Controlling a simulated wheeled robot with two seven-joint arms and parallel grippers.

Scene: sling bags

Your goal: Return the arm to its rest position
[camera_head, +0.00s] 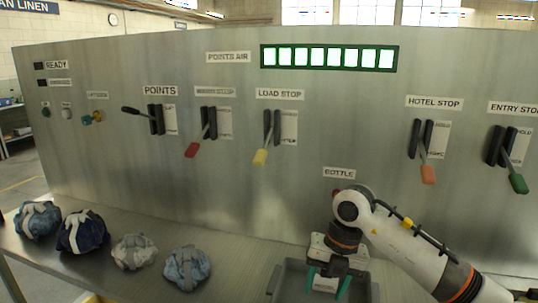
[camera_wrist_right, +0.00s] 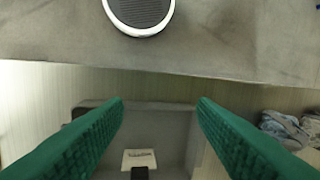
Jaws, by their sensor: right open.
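My right arm comes in from the right in the head view. Its gripper (camera_head: 327,281) points down over the grey tray (camera_head: 287,268) on the bench, in front of the metal panel. In the right wrist view the two green fingers of the gripper (camera_wrist_right: 160,108) stand wide apart with nothing between their tips. Beyond them lies the tray (camera_wrist_right: 182,106), with a white printed card (camera_wrist_right: 139,159) and a small black piece at the lower edge. My left gripper is not in view.
The panel (camera_head: 230,185) carries several levers, such as the red (camera_head: 192,150) and yellow (camera_head: 261,157) ones. Several bundled bags (camera_head: 81,232) lie on the bench at left. A dark disc with a white rim (camera_wrist_right: 139,12) shows in the wrist view.

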